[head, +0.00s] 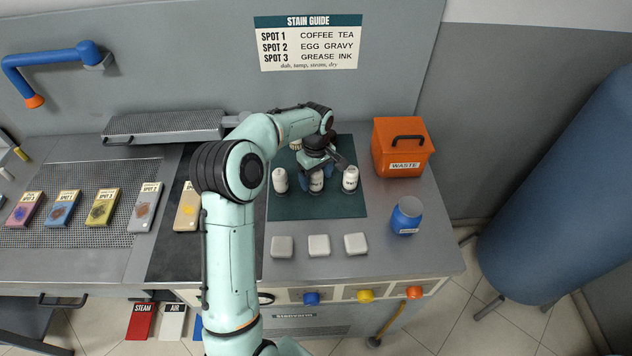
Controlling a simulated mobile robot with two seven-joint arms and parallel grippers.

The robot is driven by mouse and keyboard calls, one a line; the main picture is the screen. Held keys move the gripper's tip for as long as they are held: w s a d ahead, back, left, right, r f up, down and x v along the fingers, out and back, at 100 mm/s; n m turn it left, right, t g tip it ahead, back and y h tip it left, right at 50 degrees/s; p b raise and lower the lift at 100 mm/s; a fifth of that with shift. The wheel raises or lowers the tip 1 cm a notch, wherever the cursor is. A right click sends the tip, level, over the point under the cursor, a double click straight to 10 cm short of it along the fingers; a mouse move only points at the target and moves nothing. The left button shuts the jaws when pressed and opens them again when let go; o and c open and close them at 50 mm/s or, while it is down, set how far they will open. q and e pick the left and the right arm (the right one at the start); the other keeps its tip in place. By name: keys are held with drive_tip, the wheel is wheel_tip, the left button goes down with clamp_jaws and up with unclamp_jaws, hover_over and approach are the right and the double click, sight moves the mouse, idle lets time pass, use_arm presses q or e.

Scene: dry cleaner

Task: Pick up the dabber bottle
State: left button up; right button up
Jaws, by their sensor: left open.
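Three white bottles stand upright in a row on a dark green mat (290,211): a left one (280,181), a middle one (317,183) with dark lettering, and a right one (350,179). I cannot read which is the dabber bottle. My left gripper (318,172) is open and points down over the middle bottle, its fingers close around the bottle's upper part. I cannot tell whether they touch it. The gripper hides the bottle's top. My right gripper is not in view.
An orange waste bin (402,147) and a blue jar (407,215) stand right of the mat. Three white blocks (319,245) lie in front. Several spot-marked cards (103,207) lie at left. A grey padded board (165,124) is behind. A large blue cylinder (560,200) stands at right.

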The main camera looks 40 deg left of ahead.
use_arm(q)
drive_tip(key=c, duration=1.2)
drive_tip(key=shift+o, duration=0.2)
